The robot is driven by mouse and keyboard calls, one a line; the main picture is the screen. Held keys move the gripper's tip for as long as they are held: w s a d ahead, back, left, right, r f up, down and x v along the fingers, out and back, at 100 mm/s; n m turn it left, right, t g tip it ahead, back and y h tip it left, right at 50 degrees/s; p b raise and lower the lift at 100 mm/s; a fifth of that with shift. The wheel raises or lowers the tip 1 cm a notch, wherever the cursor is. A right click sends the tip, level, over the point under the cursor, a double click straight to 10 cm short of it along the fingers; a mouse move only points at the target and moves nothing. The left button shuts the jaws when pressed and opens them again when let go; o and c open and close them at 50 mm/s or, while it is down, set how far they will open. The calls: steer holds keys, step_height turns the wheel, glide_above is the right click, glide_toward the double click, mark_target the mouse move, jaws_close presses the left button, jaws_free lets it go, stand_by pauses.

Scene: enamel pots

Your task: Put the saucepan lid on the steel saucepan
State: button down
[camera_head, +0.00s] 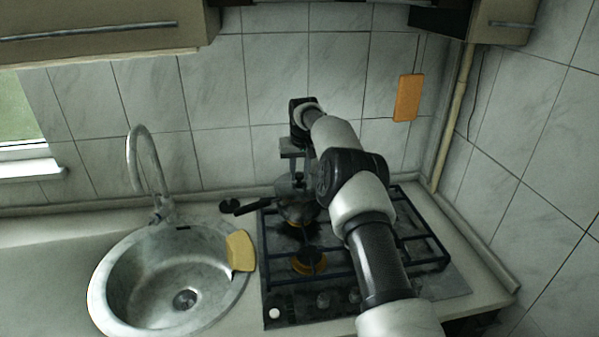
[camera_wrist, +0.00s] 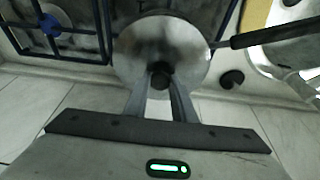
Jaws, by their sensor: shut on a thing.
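The steel saucepan (camera_head: 297,213) stands on the back-left part of the gas hob, its dark handle (camera_head: 250,207) pointing left; the handle also shows in the wrist view (camera_wrist: 275,33). The round grey metal saucepan lid (camera_wrist: 160,45) has a dark knob (camera_wrist: 160,80). My gripper (camera_wrist: 161,88) is shut on that knob. In the head view the lid (camera_head: 290,187) is over the saucepan, partly hidden by my gripper (camera_head: 297,178). The lid covers most of the pan's opening in the wrist view. I cannot tell whether it touches the rim.
The hob (camera_head: 430,262) has dark grates; its front-left burner (camera_head: 309,261) is bare. A round sink (camera_head: 150,285) with a tall tap (camera_head: 145,160) lies left, a yellow cloth-like thing (camera_head: 240,250) on its rim. A small black round thing (camera_head: 227,206) sits near the handle. A tiled wall stands close behind.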

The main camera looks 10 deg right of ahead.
steer(key=shift+f, duration=0.2)
steer(key=c, duration=1.4)
jaws_free()
steer(key=s+a+f+v, duration=0.1)
steer(key=s+v, duration=0.2)
steer(key=v, duration=1.1)
steer(key=s+a+f+v, duration=0.1)
steer(key=s+v, duration=0.1)
steer(key=v, duration=1.3)
steer(key=s+r+t, duration=0.1)
steer(key=s+r, duration=0.3)
steer(key=s, duration=1)
steer(key=s+d+f, duration=0.1)
steer(key=s+f, duration=0.4)
steer(key=s, duration=0.7)
steer(key=s+d+f+t, duration=0.1)
steer(key=s+f, duration=0.4)
steer(key=s, duration=0.7)
steer(key=shift+s+b, duration=0.2)
steer(key=shift+b, duration=0.25)
